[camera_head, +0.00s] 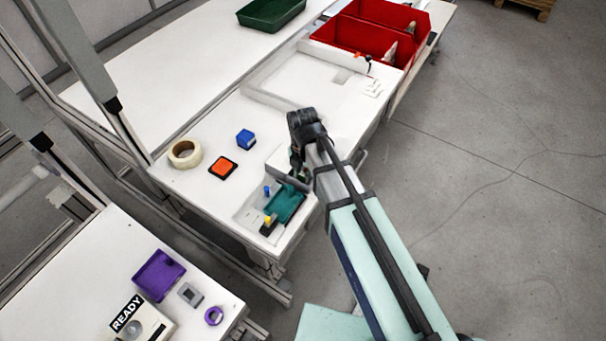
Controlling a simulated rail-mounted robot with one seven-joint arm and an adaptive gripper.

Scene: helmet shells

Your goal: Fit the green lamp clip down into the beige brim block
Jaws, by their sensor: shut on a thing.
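My gripper (298,178) is low over the front end of the white table, pointing down and shut. It is at the upper edge of a teal-green piece (286,204) that lies in a pale, shallow fixture (248,214). What the fingers hold is small and mostly hidden by the gripper, and I take it for the green lamp clip. I cannot clearly make out the beige brim block; it may be part of the pale fixture under the gripper. A blue peg (267,190) and a yellow one (268,219) stand beside the teal piece.
A tape roll (174,158), an orange-black square (222,168) and a blue block (245,139) lie left of the gripper. A white tray (262,98) and red bins (352,36) stand behind. A purple tray (158,276) is on the near-left table.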

